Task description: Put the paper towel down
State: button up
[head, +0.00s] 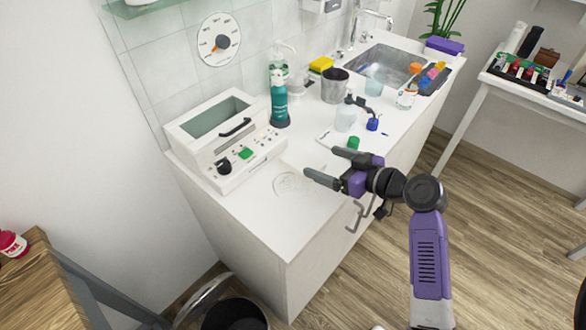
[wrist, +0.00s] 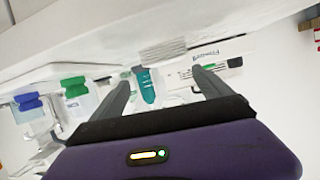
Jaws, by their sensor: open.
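My gripper (head: 322,163) is open above the front part of the white counter (head: 300,215), its fingers pointing left in the head view. In the wrist view the fingers of my gripper (wrist: 161,78) are spread apart with nothing held between them. A pale ribbed thing (wrist: 163,50) shows beyond the fingertips in the wrist view; I cannot tell whether it is the paper towel. Faint pale round outlines (head: 288,183) lie on the counter left of my gripper. I make out no paper towel for certain in either view.
A white machine (head: 240,155) stands left on the counter, a teal bottle (head: 279,105) behind. A clear bottle (head: 346,116), a green-capped thing (head: 354,143) and a dark cup (head: 335,86) stand near my gripper. A sink (head: 385,65) lies farther back. The counter's front corner is mostly bare.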

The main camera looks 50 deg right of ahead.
aim_at(301, 159)
jog(key=shift+a+f+n, duration=0.25)
jog(key=shift+a+n, duration=0.2)
jog(key=shift+n, duration=0.05)
jog(key=shift+a+p+x, duration=0.2)
jog(key=shift+p+x, duration=0.25)
jog(key=shift+x, duration=1.5)
jog(key=shift+a+p+x, duration=0.15)
jog(key=shift+p+x, duration=0.25)
jog(key=shift+x, duration=1.5)
jog(key=shift+s+f, duration=0.1)
jog(key=shift+f, duration=0.05)
jog(key=c, duration=1.5)
jog(key=shift+c, duration=0.2)
notch_tip(301, 159, up, 20)
